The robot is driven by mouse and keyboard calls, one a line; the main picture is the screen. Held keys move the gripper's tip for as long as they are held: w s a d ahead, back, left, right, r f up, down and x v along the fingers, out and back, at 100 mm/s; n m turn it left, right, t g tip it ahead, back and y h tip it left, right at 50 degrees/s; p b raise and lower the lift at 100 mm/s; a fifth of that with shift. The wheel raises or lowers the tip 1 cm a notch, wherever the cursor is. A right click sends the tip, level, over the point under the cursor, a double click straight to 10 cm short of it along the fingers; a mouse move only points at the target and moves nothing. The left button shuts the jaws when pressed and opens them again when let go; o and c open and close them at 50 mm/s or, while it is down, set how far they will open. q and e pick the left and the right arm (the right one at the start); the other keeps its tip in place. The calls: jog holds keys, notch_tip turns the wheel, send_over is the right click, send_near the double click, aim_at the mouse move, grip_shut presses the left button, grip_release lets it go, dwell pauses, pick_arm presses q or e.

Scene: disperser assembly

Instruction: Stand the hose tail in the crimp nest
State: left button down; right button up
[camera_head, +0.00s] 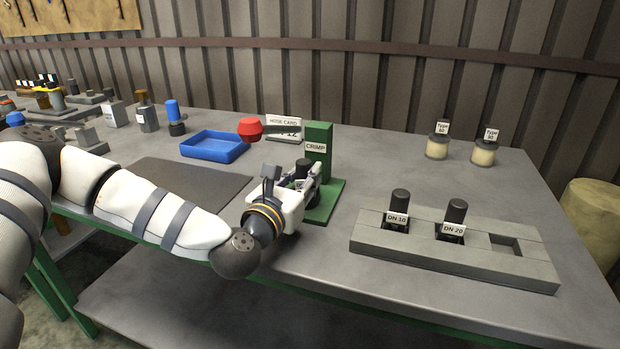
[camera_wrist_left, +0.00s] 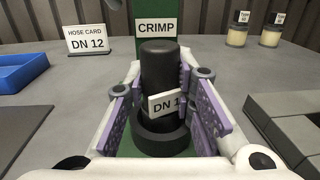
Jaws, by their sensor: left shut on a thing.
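The hose tail (camera_wrist_left: 158,68) is a dark upright cylinder with a white tag reading "DN 1", its last part hidden by a finger. My left gripper (camera_wrist_left: 165,108) is shut on it, a purple-padded finger on each side. In the head view the gripper (camera_head: 304,180) holds the hose tail (camera_head: 302,166) upright in front of the green crimp stand (camera_head: 319,136), over its base. A dark ring (camera_wrist_left: 160,141) surrounds the foot of the hose tail; I cannot tell whether it is the crimp nest or whether the tail rests in it. My right gripper is not in view.
A grey rack (camera_head: 455,263) holds tails tagged DN 10 (camera_head: 400,198) and DN 20 (camera_head: 456,211); its right slot is empty. A card (camera_wrist_left: 88,40) reads "HOSE CARD DN 12". A red knob (camera_head: 250,127) sticks out left of the crimp stand. A blue tray (camera_head: 214,154) lies behind my arm.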

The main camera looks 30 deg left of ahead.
pick_arm(q)
jog(key=shift+s+d+r, duration=0.1)
jog(key=shift+s+r, duration=0.05)
jog(key=shift+f, duration=0.25)
jog(key=c, duration=1.4)
grip_release()
jog(key=shift+r, duration=0.1)
jog(key=shift+o, duration=0.2)
